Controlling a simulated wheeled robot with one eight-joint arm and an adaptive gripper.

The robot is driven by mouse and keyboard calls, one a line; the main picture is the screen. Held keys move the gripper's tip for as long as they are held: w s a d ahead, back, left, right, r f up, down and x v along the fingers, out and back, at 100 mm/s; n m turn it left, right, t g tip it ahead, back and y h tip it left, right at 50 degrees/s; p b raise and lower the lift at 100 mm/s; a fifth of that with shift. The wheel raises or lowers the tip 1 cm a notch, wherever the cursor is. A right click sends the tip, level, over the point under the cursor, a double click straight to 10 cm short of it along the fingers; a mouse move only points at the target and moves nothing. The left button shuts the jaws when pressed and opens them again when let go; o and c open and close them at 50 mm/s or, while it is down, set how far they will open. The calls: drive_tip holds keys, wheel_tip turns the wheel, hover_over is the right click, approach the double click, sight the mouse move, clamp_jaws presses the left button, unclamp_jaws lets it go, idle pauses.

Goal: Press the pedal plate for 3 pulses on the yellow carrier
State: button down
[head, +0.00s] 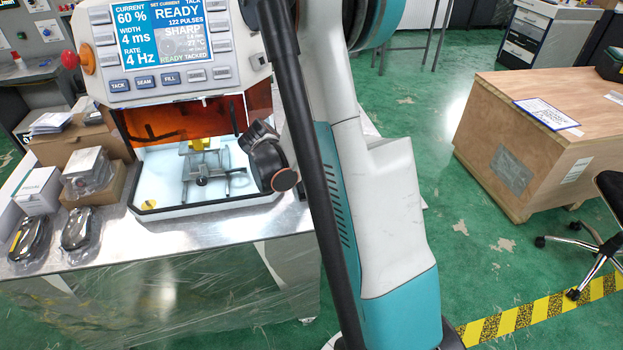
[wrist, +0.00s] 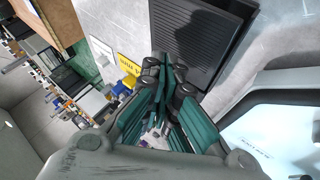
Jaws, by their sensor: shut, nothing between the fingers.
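The machine (head: 165,45) stands on the bench at the left of the head view. My gripper (wrist: 165,75) is shut and empty in the wrist view. A dark ribbed panel (wrist: 197,38) lies beyond the fingertips; I cannot tell whether it is the pedal plate or whether they touch. No pedal is clearly recognisable in the head view.
Cartons (head: 85,145) and bagged black parts (head: 78,228) crowd the bench left of the chamber. A wooden crate (head: 490,150) and a chair (head: 610,205) stand at the right. Green floor between bench and crate is mostly clear. My arm hides part of the machine's right side.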

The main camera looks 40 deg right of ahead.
drive_tip(key=shift+f, duration=0.2)
idle(0.7)
drive_tip(key=shift+f+b, duration=0.25)
drive_tip(key=shift+b, duration=0.25)
drive_tip(key=shift+s+f+b, duration=0.15)
drive_tip(key=shift+f+b, duration=0.4)
drive_tip(key=shift+f, duration=0.1)
idle(0.6)
drive_tip(key=shift+r, duration=0.2)
drive_tip(key=shift+r+p, duration=0.7)
drive_tip(key=shift+r, duration=0.2)
drive_tip(key=shift+w+d+r+p, duration=0.1)
drive_tip(key=shift+w+r+p, duration=0.1)
drive_tip(key=shift+r+p, duration=0.85)
drive_tip(key=shift+w+d+r+p, duration=0.15)
drive_tip(key=shift+r+p, duration=0.5)
drive_tip(key=shift+r, duration=0.8)
drive_tip(key=shift+a, duration=0.1)
